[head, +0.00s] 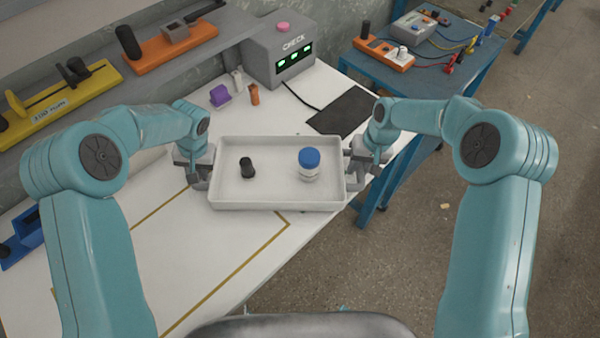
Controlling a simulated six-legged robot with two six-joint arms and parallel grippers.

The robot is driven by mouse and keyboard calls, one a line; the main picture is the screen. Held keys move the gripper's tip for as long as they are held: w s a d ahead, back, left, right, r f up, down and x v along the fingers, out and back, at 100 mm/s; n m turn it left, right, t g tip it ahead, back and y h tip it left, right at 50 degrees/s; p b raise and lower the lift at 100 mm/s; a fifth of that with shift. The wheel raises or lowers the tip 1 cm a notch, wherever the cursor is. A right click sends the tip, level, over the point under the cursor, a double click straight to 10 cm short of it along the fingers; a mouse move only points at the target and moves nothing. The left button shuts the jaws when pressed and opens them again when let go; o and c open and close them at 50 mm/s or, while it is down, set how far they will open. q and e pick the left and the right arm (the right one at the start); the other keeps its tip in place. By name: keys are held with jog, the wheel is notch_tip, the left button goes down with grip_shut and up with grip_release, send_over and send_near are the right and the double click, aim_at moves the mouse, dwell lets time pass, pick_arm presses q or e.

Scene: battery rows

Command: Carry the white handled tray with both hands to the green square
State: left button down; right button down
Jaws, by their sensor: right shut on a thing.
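The white tray (275,202) is in the middle of the head view, over the white table, looking level. A small black knobbed piece (247,168) and a white jar with a blue lid (309,165) stand in it. My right gripper (357,165) is shut on the tray's right handle. My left gripper (203,170) is at the tray's left end; its fingers are too small and dark to show whether they are closed on the handle. I cannot tell whether the tray touches the table. I see no green square.
The white table (180,255) has a gold line outline and free room at front left. A grey CHECK box (280,50), black mat (343,110) and purple piece (219,95) are behind the tray. A blue table (440,75) with wired devices stands right, past a floor gap.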

pick_arm(q)
jog(key=shift+f+b, duration=0.3)
jog(key=shift+f, duration=0.3)
pick_arm(e)
jog(key=shift+f, duration=0.6)
pick_arm(q)
jog(key=c, duration=0.9)
grip_release()
jog(key=shift+r, duration=0.15)
pick_arm(e)
jog(key=c, duration=0.9)
grip_release()
jog(key=shift+r, duration=0.45)
pick_arm(q)
jog(key=r, duration=0.4)
jog(key=d+r, duration=0.1)
jog(key=r, duration=0.3)
jog(key=d+r, duration=0.1)
jog(key=r, duration=0.2)
jog(key=shift+s+d+r, duration=0.1)
jog(key=shift+d+r, duration=0.1)
jog(key=shift+r, duration=0.2)
pick_arm(e)
jog(key=r, duration=0.3)
jog(key=d+r, duration=0.1)
jog(key=r, duration=0.3)
jog(key=d+r, duration=0.1)
jog(key=r, duration=0.3)
jog(key=shift+d+r, duration=0.1)
jog(key=shift+d, duration=0.05)
